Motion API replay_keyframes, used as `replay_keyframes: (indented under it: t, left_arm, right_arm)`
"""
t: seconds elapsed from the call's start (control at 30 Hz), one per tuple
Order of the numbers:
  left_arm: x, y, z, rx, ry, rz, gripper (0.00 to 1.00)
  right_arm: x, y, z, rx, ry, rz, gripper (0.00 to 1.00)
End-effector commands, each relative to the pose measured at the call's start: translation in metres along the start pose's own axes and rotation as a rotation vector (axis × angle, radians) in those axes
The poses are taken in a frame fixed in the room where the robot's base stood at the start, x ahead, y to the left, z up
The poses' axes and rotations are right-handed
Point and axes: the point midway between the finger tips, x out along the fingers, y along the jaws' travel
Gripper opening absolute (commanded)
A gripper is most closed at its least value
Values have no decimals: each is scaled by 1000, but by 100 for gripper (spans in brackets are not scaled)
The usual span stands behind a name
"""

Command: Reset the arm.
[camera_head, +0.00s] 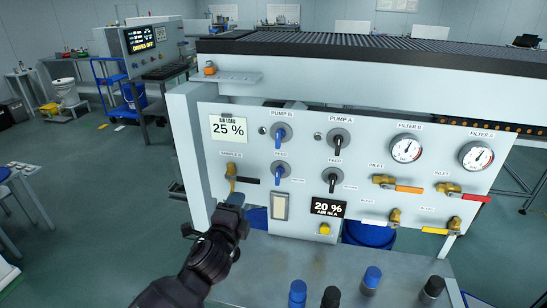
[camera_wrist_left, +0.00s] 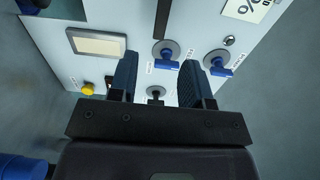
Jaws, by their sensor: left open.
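My left arm reaches up from the bottom of the head view. Its gripper (camera_head: 212,218) is in front of the lower left part of the white panel (camera_head: 255,165), left of a pale rectangular plate (camera_head: 280,206). The jaws are open, with nothing between them. In the left wrist view the two dark fingers of the gripper (camera_wrist_left: 158,76) stand apart. Behind them are the panel's blue knobs (camera_wrist_left: 167,53) and a black knob (camera_wrist_left: 156,92). My right gripper is not in view.
The panel carries pump knobs (camera_head: 281,133), two gauges (camera_head: 407,148), valves with orange and red handles (camera_head: 468,195) and a yellow button (camera_head: 324,229). A grey bench (camera_head: 265,265) holds several blue- and black-topped cylinders (camera_head: 372,280). Open floor (camera_head: 100,200) lies left.

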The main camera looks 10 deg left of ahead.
Motion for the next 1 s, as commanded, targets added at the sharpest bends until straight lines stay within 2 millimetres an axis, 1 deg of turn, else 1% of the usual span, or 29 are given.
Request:
replay_keyframes:
  t: [0.07, 0.17, 0.37, 0.47, 0.6, 0.67, 0.77, 0.87, 0.9, 0.97, 1.0]
  left_arm:
    - [0, 0, 0, -23, 1, -1, 45]
    - [0, 0, -2, -104, 11, 1, 45]
    - [-2, -5, -7, -427, 61, 21, 45]
    - [-12, 5, -5, -613, 67, 58, 45]
    - [-35, 32, 3, -860, 43, 124, 45]
    - [-47, 45, 8, -952, 24, 151, 45]
    - [-71, 69, 17, -1103, -18, 196, 45]
    - [-102, 98, 28, -1252, -84, 244, 45]
    - [-117, 110, 32, -1305, -115, 262, 45]
    - [-140, 127, 40, -1369, -164, 286, 45]
    - [-155, 138, 44, -1403, -198, 301, 45]
  right_arm:
    - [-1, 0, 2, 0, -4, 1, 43]
    - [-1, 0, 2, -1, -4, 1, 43]
    - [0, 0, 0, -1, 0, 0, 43]
    - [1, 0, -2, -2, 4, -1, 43]
    - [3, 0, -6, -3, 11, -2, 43]
    - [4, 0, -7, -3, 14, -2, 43]
    - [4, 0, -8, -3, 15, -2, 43]
    - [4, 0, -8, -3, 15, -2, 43]
    - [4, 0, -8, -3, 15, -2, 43]
    - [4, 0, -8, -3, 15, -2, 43]
    - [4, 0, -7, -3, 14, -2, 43]
